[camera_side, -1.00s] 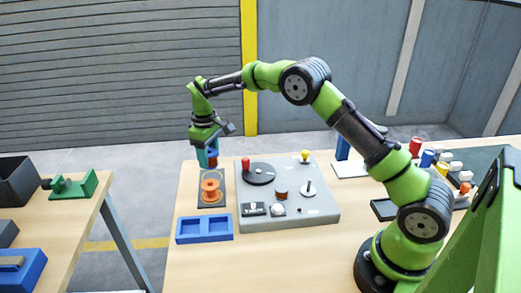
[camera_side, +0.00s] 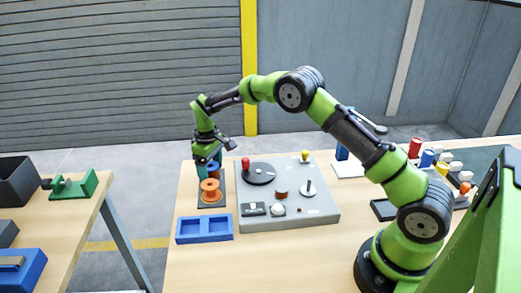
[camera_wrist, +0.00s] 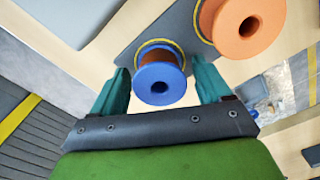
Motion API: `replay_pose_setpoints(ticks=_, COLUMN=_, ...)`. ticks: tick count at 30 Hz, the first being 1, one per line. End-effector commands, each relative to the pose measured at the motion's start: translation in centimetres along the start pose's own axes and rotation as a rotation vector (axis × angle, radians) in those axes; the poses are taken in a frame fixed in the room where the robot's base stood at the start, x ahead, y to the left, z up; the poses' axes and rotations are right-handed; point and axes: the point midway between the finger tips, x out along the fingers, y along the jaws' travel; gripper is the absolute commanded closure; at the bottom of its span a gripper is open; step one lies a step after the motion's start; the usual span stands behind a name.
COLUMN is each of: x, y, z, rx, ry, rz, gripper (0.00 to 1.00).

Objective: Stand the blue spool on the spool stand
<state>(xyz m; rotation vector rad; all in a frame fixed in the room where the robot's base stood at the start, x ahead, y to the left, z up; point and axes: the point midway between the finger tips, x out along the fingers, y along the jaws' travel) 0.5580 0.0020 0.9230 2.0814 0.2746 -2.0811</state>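The blue spool (camera_side: 213,168), with a copper-brown winding, stands upright at the back of the dark spool stand (camera_side: 212,203). In the wrist view the blue spool (camera_wrist: 160,84) sits over a yellow ring on the stand (camera_wrist: 130,48). My gripper (camera_side: 207,170) is low around the blue spool. In the wrist view its teal fingers (camera_wrist: 161,88) are on either side of the spool, with narrow gaps showing, so it looks open. The spool's underside is hidden.
An orange spool (camera_side: 210,188) stands at the front of the same stand, close to the blue one. A grey machine plate (camera_side: 310,208) with a red knob and dark disc is to the right.

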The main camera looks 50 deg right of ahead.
Motion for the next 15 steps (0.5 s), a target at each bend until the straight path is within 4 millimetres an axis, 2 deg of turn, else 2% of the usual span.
replay_pose_setpoints(ticks=8, x=-0.6, y=0.0, z=0.0, rx=0.0, ry=0.002, rz=0.0, gripper=0.23)
replay_pose_setpoints(ticks=11, x=-1.9, y=0.0, z=-0.1, rx=-0.001, ry=0.004, rz=0.001, gripper=0.23)
replay_pose_setpoints(ticks=15, x=-4.8, y=0.0, z=-0.1, rx=0.0, ry=0.006, rz=0.002, gripper=0.23)
